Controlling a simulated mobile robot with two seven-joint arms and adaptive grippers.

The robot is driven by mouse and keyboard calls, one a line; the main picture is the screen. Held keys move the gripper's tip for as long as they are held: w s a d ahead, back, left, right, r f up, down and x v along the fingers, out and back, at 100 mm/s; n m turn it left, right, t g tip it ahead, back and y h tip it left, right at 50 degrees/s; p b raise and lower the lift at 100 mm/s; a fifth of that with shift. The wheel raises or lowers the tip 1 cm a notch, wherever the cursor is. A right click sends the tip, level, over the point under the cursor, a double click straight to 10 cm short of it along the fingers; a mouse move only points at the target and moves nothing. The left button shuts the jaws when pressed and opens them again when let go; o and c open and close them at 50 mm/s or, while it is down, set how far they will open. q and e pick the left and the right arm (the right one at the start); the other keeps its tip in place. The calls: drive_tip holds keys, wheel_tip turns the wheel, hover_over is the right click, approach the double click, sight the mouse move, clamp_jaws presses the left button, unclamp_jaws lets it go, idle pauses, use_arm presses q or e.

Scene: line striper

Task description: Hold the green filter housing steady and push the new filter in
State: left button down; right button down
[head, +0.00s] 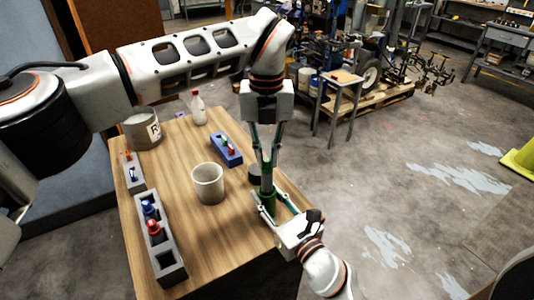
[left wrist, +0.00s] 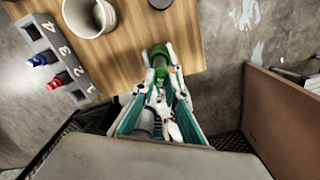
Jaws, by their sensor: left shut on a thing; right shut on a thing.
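The green filter housing (head: 267,199) stands upright near the table's right edge, and its green end also shows in the left wrist view (left wrist: 157,54). My right gripper (head: 266,206) reaches in from the lower right and is shut around the housing's lower part. My left gripper (head: 267,163) points down from above, with its fingertips together at the housing's top. In the left wrist view it is shut on a small green part (left wrist: 163,78), apparently the new filter. The fingers hide most of this part, so I cannot tell how deep it sits.
A beige cup (head: 208,184) stands left of the housing. A blue block (head: 225,148) with small coloured parts lies behind it. A grey numbered rack (head: 172,268) holds red and blue pieces. A bucket (head: 142,131) and a bottle (head: 197,108) stand farther back.

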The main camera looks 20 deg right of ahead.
sight(267, 181)
use_arm(q)
drive_tip(key=shift+f, duration=4.15)
idle(1.1)
drive_tip(key=c, duration=1.9)
unclamp_jaws()
drive_tip(key=shift+o, duration=1.4)
drive_tip(key=shift+r, duration=3.5)
use_arm(e)
drive_tip(key=c, duration=1.4)
unclamp_jaws()
drive_tip(key=shift+c, duration=0.2)
